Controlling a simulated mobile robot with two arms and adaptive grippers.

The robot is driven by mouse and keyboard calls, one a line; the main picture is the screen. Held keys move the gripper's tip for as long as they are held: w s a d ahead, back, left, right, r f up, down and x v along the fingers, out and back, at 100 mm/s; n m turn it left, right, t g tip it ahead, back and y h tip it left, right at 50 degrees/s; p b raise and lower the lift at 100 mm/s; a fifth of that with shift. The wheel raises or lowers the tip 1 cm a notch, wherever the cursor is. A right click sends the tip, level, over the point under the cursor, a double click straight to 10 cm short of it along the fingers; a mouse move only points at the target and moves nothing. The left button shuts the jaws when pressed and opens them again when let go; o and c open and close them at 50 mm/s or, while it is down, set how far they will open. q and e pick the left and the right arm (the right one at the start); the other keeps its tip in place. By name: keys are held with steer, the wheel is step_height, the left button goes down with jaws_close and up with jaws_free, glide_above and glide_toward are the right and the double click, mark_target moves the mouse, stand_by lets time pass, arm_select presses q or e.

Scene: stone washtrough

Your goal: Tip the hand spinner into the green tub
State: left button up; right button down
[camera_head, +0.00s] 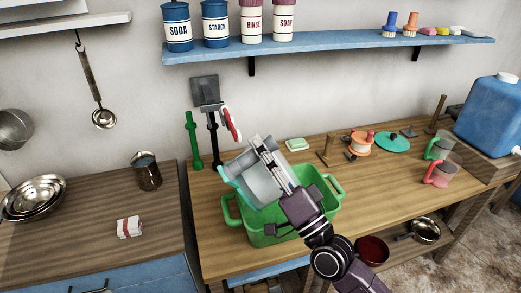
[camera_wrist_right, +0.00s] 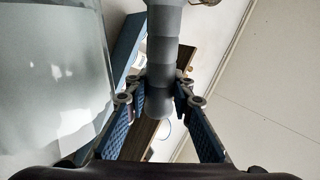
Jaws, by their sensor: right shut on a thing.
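The hand spinner (camera_head: 257,184) is a grey, drum-like vessel with a teal rim. It is tilted over the left part of the green tub (camera_head: 318,222), its rim toward the left. My right gripper (camera_head: 262,150) is above it and shut on a grey, ribbed post-like part (camera_wrist_right: 162,100), which stands between the fingers in the wrist view. A pale translucent wall (camera_wrist_right: 50,80) fills the left of that view. The spinner and my arm hide much of the tub's inside. I cannot see what is inside the spinner. My left gripper is not in view.
A black-handled tool (camera_head: 213,140) and a green bar (camera_head: 193,140) are behind the spinner. A soap dish (camera_head: 297,144), spools and mugs (camera_head: 439,174) stand on the bench. A blue shelf (camera_head: 330,48) hangs above. The left counter has free room around a small red-white packet (camera_head: 129,227).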

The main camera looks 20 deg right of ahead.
steer(key=shift+d+r, duration=0.1)
steer(key=shift+r, duration=0.1)
steer(key=shift+w+d+r+m+t+h, duration=0.1)
steer(key=shift+d+r+m+t+h, duration=0.15)
steer(key=shift+d+m, duration=0.3)
steer(key=shift+s+d+r+m+t+h, duration=0.15)
steer(key=shift+d+m+h, duration=0.2)
steer(key=shift+d+m, duration=0.2)
steer(key=shift+w+d+r+m+t+h, duration=0.2)
steer(key=shift+d+m+h, duration=0.1)
steer(key=shift+d+m, duration=0.25)
steer(key=shift+a, duration=0.1)
stand_by(0.5)
steer(key=shift+w+d+r+m+t+h+b, duration=0.15)
steer(key=shift+d+m+t+h+b, duration=0.3)
steer(key=shift+d+m+h, duration=1.15)
steer(key=shift+d+m, duration=0.1)
steer(key=shift+m, duration=0.15)
steer(key=shift+d, duration=0.1)
steer(key=shift+d+m, duration=0.65)
steer(key=shift+m, duration=0.05)
